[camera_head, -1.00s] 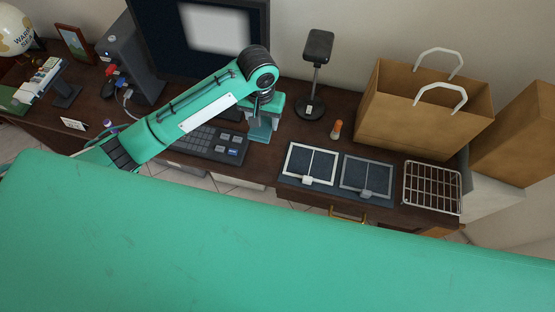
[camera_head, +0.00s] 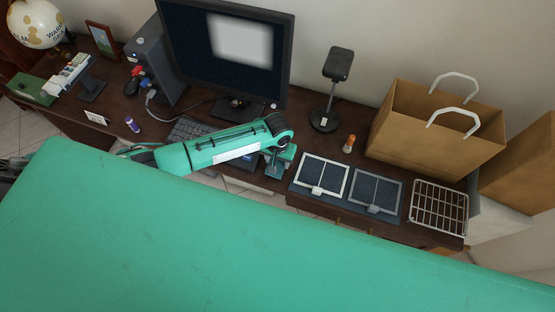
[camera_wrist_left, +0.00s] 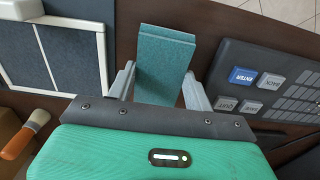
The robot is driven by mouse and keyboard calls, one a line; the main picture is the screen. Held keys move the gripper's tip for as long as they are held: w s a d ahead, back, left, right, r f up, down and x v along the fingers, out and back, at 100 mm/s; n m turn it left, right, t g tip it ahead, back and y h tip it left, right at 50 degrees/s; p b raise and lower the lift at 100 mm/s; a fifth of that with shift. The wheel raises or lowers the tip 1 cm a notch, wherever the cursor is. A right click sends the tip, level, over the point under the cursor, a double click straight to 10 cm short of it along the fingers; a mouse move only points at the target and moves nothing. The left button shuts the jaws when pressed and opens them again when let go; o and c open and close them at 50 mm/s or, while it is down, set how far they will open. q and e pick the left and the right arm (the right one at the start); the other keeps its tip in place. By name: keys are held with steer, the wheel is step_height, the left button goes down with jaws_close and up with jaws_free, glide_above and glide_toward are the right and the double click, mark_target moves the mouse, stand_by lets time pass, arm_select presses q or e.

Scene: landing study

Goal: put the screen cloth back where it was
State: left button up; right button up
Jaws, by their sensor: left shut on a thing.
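The screen cloth is a folded teal piece (camera_wrist_left: 165,62) between the two grey fingers of my left gripper (camera_wrist_left: 160,92) in the left wrist view. My left gripper (camera_head: 279,163) is shut on it. In the head view the cloth (camera_head: 274,171) hangs below the gripper near the desk's front edge, between the keyboard and the framed panels. I cannot tell whether the cloth touches the desk. My right gripper is not in view.
The keyboard (camera_wrist_left: 270,80) lies on one side of the cloth, a dark mat with two framed panels (camera_head: 322,174) on the other. An orange-topped brush (camera_head: 349,143), a black stand (camera_head: 324,121), a monitor (camera_head: 225,50), a wire rack (camera_head: 439,207) and a paper bag (camera_head: 432,130) stand around.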

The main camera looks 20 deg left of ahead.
arm_select(q)
steer(key=shift+f, duration=0.4)
steer(key=shift+f, duration=0.1)
steer(key=o, duration=1)
